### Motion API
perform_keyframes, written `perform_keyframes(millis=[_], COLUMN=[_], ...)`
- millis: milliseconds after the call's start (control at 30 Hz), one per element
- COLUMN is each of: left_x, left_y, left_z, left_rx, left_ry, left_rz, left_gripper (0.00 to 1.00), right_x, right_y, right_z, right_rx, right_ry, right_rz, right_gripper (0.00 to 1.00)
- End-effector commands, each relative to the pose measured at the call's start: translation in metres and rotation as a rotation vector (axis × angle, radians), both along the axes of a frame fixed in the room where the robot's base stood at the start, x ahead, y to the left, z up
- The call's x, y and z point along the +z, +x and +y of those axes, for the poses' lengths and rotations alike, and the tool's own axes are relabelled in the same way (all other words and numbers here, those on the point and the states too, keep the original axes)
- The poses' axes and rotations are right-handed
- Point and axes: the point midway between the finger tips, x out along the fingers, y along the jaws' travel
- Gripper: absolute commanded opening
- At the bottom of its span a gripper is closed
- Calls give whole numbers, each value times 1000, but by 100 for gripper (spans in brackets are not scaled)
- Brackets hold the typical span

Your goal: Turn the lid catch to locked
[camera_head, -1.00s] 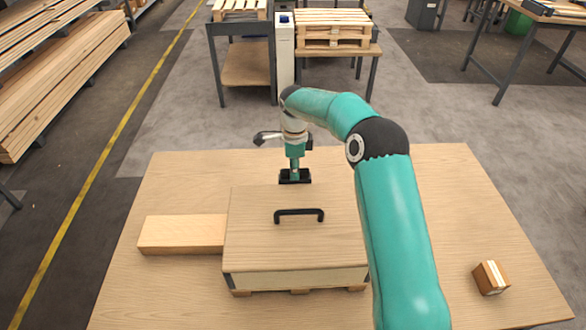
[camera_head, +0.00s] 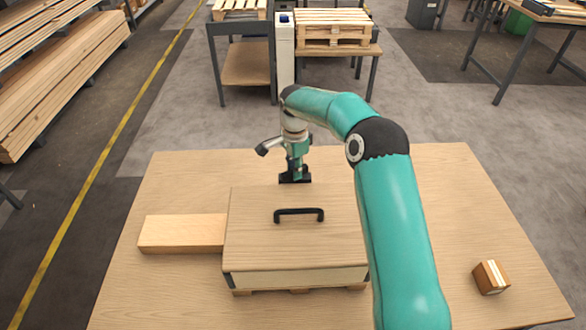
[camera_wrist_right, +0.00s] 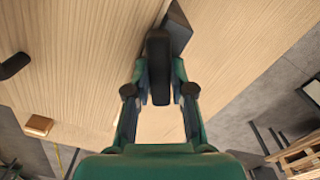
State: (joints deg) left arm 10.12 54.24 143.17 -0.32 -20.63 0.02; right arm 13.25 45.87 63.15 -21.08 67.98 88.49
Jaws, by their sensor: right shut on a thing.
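The wooden box (camera_head: 270,255) stands on the table, its lid (camera_head: 255,205) closed, with a black handle (camera_head: 299,213) on top. My right gripper (camera_head: 295,178) points down at the far edge of the lid. In the right wrist view, its fingers (camera_wrist_right: 160,88) are shut on the black lid catch (camera_wrist_right: 158,50), one on each side. A dark plate (camera_wrist_right: 179,30) shows partly behind the catch. The gripper hides much of the catch in the head view, and I cannot tell its exact setting. My left gripper is in neither view.
A pale wooden block (camera_head: 182,233) lies just left of the box. My right arm passes over the box's right side. The table top (camera_head: 180,180) is bare at the back left.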

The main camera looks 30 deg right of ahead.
Motion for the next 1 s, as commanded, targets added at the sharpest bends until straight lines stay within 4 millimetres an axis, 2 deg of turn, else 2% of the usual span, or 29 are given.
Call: perform_keyframes(millis=[1000], left_x=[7], left_y=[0], left_z=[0], left_rx=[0], left_ry=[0], left_rz=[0], left_gripper=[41], right_x=[6], right_y=[4], right_z=[-3], right_rx=[925], right_ry=[-12], right_rz=[-17], right_gripper=[0])
